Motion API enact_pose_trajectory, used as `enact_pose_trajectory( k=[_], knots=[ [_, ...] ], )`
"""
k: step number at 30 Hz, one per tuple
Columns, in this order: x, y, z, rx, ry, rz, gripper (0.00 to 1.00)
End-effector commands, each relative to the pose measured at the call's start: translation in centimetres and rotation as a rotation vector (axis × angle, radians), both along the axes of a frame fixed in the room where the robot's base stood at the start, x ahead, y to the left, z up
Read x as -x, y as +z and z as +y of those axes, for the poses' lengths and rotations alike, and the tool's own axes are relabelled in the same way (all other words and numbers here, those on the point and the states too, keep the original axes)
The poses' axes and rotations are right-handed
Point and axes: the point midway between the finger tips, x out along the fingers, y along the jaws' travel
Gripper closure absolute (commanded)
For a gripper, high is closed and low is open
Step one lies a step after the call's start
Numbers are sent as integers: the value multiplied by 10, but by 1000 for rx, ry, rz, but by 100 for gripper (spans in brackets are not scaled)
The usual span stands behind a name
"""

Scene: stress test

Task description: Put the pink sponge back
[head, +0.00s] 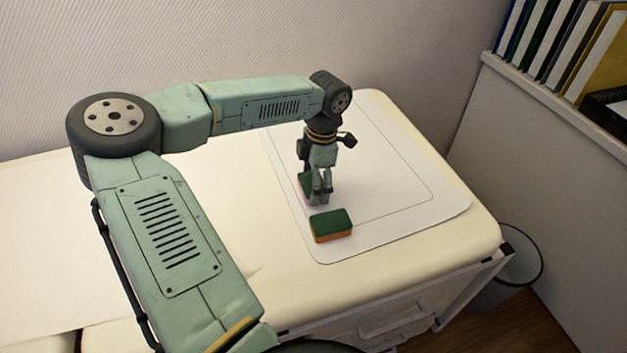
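A sponge with a green top and a pink lower part, the pink sponge (304,188), is at the left side of the white mat (400,225). It is partly hidden behind my gripper (320,197). My gripper points down with its fingers at or just in front of this sponge. Whether the fingers close on the sponge or only stand beside it cannot be told. An orange sponge (332,228) with a green top lies flat on the mat, just nearer the camera than my gripper.
The mat has a thin outlined rectangle and lies on a cream padded table (280,275). The mat's right part is clear. A waste bin (510,265) stands on the floor beyond the table's right edge. A shelf with binders (560,45) is at the upper right.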

Motion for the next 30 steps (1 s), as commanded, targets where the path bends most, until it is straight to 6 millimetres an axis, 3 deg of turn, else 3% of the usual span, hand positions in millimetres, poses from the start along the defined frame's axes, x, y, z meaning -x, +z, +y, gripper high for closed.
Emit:
enact_pose_trajectory(
  k=[12, 13, 22, 30],
  knots=[
    [0, -12, -1, 1, 0, 0, 57],
    [0, -11, -1, 2, 0, -2, 30],
    [0, -10, 0, 1, 0, -1, 10],
    [0, -10, 0, 1, 0, -1, 10]
  ],
)
